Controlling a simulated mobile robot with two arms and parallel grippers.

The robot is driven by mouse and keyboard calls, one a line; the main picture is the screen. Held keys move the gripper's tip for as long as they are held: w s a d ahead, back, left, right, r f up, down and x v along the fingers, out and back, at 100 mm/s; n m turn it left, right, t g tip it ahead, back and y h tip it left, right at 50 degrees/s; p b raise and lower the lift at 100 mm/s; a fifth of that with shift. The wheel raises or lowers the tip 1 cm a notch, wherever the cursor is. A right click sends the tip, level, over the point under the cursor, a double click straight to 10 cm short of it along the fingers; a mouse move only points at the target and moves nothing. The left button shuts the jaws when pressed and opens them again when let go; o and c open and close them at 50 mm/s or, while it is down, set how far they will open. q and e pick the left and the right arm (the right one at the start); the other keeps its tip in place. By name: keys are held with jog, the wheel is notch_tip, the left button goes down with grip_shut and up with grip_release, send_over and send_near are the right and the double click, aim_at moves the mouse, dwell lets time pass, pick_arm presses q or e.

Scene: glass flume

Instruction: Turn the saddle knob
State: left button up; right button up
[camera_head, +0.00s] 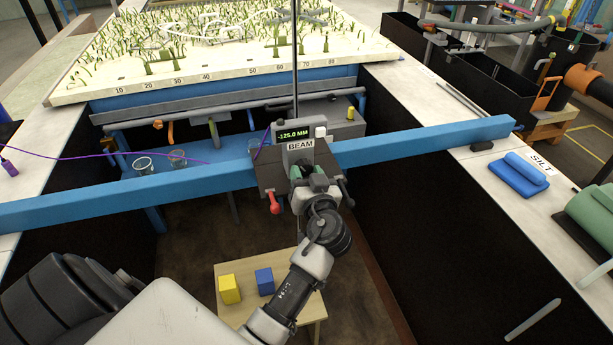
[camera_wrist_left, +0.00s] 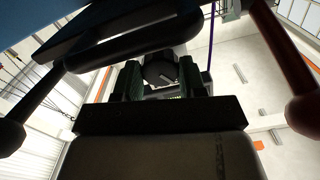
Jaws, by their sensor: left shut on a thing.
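The saddle (camera_head: 268,172) is a dark block on the blue beam, with a "BEAM" label and a display (camera_head: 294,134) reading -125.0 MM. My left gripper (camera_head: 312,174) is at the saddle's front face and mostly covers it there. In the left wrist view, its two fingers (camera_wrist_left: 160,82) stand on either side of the round dark saddle knob (camera_wrist_left: 160,68) and are shut on it. A red-handled lever (camera_head: 273,203) hangs at the saddle's left and a dark lever (camera_head: 346,192) at its right. My right gripper is not in view.
The blue beam (camera_head: 430,140) spans the flume between pale side ledges. Behind it lies a planted bed (camera_head: 220,45). Glass beakers (camera_head: 143,165) stand beyond the beam. Below, a small wooden table (camera_head: 309,308) carries a yellow block (camera_head: 229,289) and a blue block (camera_head: 265,281).

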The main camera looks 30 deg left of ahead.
pick_arm(q)
jog(key=shift+m, duration=0.9)
jog(key=m, duration=0.2)
jog(key=shift+m, duration=0.4)
jog(key=m, duration=0.2)
jog(key=shift+r+m, duration=0.15)
jog(key=shift+m, duration=0.15)
jog(key=m, duration=0.2)
jog(key=shift+a+m+p, duration=0.1)
jog(key=shift+m+p, duration=0.3)
jog(key=m+p, duration=0.1)
jog(key=m, duration=0.1)
jog(key=shift+r+m, duration=0.15)
jog(key=shift+m, duration=0.15)
jog(key=m+p, duration=0.2)
jog(key=m, duration=0.1)
jog(key=shift+m, duration=0.4)
jog(key=m+p, duration=0.3)
jog(key=m, duration=0.1)
jog(key=shift+m, duration=0.8)
jog(key=shift+p, duration=0.3)
